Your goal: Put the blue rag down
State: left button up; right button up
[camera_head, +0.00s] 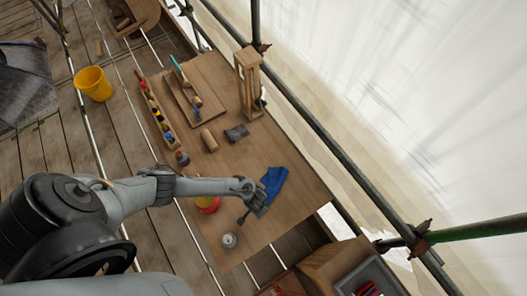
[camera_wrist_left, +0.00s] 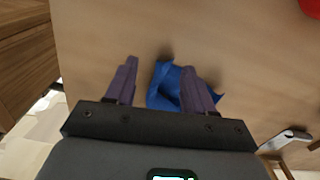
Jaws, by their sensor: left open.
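The blue rag (camera_head: 274,181) lies crumpled on the wooden table (camera_head: 290,215) near its right edge. My left gripper (camera_head: 254,209) is beside the rag's lower end in the head view. In the left wrist view the gripper (camera_wrist_left: 160,66) is open. The rag (camera_wrist_left: 163,82) shows between its two fingers and extends past the right finger, which hides part of it. I cannot tell whether a finger touches the rag. My right gripper is in neither view.
A red and yellow container (camera_head: 208,208) is partly hidden by my left arm. A small tin (camera_head: 229,240) stands near the front edge. A bottle (camera_head: 182,158), wooden block (camera_head: 209,140), grey block (camera_head: 236,132), bottle tray (camera_head: 157,110) and wooden lantern-like frame (camera_head: 247,75) stand farther back.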

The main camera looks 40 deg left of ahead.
pick_arm(q)
notch_tip(320, 180, up, 8)
jog(key=s+d, duration=0.1)
jog(key=s, duration=0.2)
jog(key=shift+d, duration=0.4)
jog(key=shift+c, duration=1.1)
jog(key=shift+w+a, duration=0.25)
jog(key=shift+w, duration=0.05)
jog(key=c, duration=0.5)
jog(key=w+a+f, duration=0.1)
jog(key=w+a, duration=0.1)
jog(key=a, duration=0.1)
jog(key=w+a+f, duration=0.1)
jog(key=w+a, duration=0.2)
jog(key=w+a+f, duration=0.1)
jog(key=w+a, duration=0.2)
jog(key=shift+a+f, duration=0.2)
grip_shut()
jog(key=shift+w+a+f, duration=0.1)
jog(key=shift+f, duration=0.5)
jog(key=shift+w+a+f, duration=0.1)
jog(key=shift+f, duration=0.8)
jog(key=shift+b, duration=0.3)
